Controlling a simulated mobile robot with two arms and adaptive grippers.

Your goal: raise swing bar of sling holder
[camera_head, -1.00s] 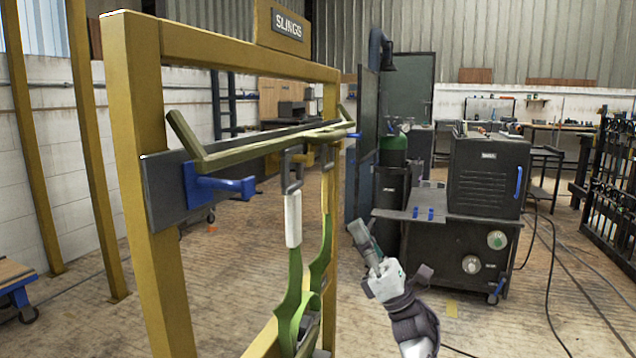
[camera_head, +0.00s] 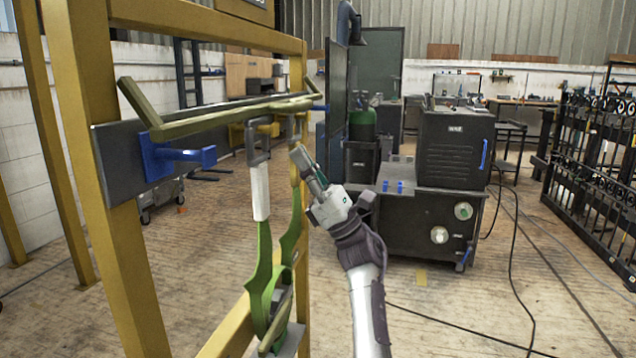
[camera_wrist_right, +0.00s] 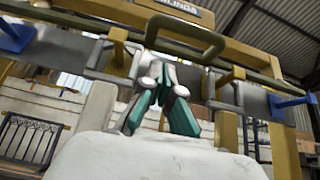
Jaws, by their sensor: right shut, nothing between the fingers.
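The sling holder is a yellow frame (camera_head: 96,165) with a dark plate (camera_head: 118,168) across it. The olive swing bar (camera_head: 230,116) runs along the front of the plate, its near arm angled upward at the left. In the right wrist view the bar shows a U-shaped handle (camera_wrist_right: 185,28) at its middle. A green sling (camera_head: 262,275) with a white sleeve (camera_head: 260,190) hangs below the bar. My right gripper (camera_head: 298,153) is shut and empty, right of the sling and below the far part of the bar. In the wrist view its fingertips (camera_wrist_right: 160,75) appear just below the handle. My left gripper is out of view.
Blue brackets (camera_head: 178,157) jut from the plate. A dark machine (camera_head: 455,150) on a cart and a green cylinder (camera_head: 362,125) stand behind my right arm. Black racks (camera_head: 600,175) line the right side. Cables lie on the floor, which is otherwise open in the middle.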

